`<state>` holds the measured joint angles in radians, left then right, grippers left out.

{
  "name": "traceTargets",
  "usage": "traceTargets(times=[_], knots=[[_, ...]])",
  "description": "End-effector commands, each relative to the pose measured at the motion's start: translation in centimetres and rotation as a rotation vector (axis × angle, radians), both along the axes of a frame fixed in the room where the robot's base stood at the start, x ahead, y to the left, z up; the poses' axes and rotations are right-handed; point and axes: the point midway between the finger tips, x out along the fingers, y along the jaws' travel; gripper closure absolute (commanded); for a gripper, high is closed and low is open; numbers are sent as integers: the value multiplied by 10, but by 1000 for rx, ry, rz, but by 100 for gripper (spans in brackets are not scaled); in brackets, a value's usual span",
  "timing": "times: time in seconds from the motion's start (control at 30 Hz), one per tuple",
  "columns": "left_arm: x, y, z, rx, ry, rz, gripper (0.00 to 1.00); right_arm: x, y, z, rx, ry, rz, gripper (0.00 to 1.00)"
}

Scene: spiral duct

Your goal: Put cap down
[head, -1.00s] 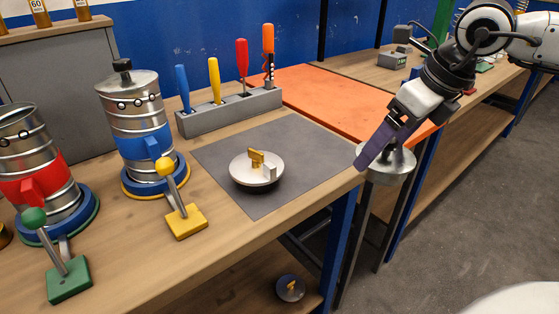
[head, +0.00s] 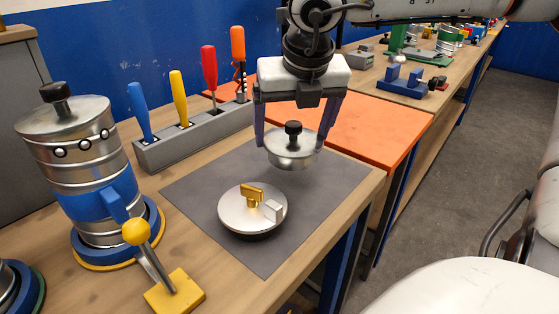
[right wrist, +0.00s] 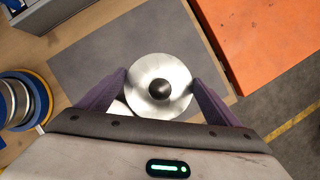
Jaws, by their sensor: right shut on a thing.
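A round silver cap (head: 292,150) with a black knob is held between the fingers of my right gripper (head: 292,138). The gripper is shut on the cap's sides and points down above the dark grey mat (head: 325,195). The cap seems to hang a little above the mat's back right part. In the right wrist view the cap (right wrist: 148,98) sits between the two purple fingertips, its knob facing the camera. My left gripper is not in view.
A white round dish (head: 235,215) with a yellow piece and a pale block stands on the mat, left of the cap. A blue-banded canister (head: 80,165) and yellow lever (head: 165,275) stand left. A tool rack (head: 195,135) stands behind; an orange mat (head: 385,130) lies right.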

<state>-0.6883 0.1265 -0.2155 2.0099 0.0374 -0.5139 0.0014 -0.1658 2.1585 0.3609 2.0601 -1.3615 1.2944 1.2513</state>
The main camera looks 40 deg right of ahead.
Motion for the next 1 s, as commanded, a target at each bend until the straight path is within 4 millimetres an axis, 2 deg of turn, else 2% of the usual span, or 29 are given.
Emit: traceTargets(times=[0.03,0.43,0.73,0.83,0.87,0.93,1.0], knots=[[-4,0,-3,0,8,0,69,-1,1,-10,3,2,1,41],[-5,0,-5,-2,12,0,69,0,0,-56,2,1,3,41],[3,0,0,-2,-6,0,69,0,0,-59,1,-2,1,41],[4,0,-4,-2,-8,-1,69,0,0,-63,0,-3,1,41],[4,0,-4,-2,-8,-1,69,0,0,-63,1,-2,1,13],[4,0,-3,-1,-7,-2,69,0,0,-61,1,-1,2,1],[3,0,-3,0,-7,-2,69,0,0,-61,1,-1,2,0]])
